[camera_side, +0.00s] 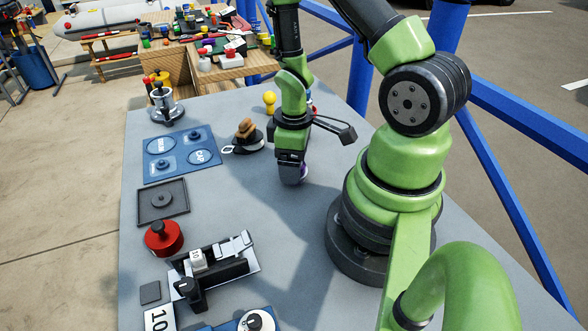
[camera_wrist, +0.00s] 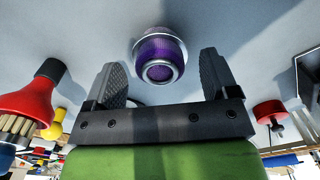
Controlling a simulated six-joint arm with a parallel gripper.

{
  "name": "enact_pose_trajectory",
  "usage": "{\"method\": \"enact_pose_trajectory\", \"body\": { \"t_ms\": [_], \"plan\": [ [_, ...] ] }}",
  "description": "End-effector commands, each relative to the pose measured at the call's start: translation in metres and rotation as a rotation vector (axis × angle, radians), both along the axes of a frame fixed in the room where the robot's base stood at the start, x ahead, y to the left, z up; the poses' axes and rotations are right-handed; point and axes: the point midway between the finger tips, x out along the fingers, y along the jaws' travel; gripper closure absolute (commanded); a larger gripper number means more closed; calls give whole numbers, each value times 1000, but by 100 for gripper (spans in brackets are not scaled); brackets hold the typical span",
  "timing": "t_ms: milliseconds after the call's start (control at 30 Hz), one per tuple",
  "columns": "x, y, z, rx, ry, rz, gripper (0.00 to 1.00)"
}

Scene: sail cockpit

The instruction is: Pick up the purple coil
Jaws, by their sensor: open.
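The purple coil (camera_wrist: 159,48) is a short purple cylinder with silvery rims. In the wrist view it stands on the grey table, ahead of and between the two fingers. My gripper (camera_wrist: 165,78) is open, with a dark ridged finger on each side and nothing held. In the side view my gripper (camera_side: 291,168) points down, low over the table. Only a small purple and pale part of the coil (camera_side: 303,172) shows beside the fingers there; the rest is hidden behind them. I cannot tell whether a finger touches it.
A black piece with wooden top (camera_side: 246,136) stands left of my gripper. A yellow knob (camera_side: 269,101) is behind it. A blue panel (camera_side: 205,165), black tray (camera_side: 176,194), red knob (camera_side: 164,238) and black fixture (camera_side: 215,268) line the left side. The table's middle is clear.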

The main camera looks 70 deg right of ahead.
Motion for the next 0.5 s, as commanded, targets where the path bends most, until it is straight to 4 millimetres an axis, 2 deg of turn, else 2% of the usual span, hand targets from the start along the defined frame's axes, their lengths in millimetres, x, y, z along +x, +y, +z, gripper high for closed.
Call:
{"method": "enact_pose_trajectory", "body": {
  "t_ms": [167, 433, 467, 500],
  "plan": [
    [0, 0, -16, 2, 2, 0, 20],
    [0, 0, -18, 1, 0, 0, 20],
    [0, 0, -18, 1, 0, 0, 24],
    [0, 0, -18, 1, 0, 0, 34]
  ]
}}
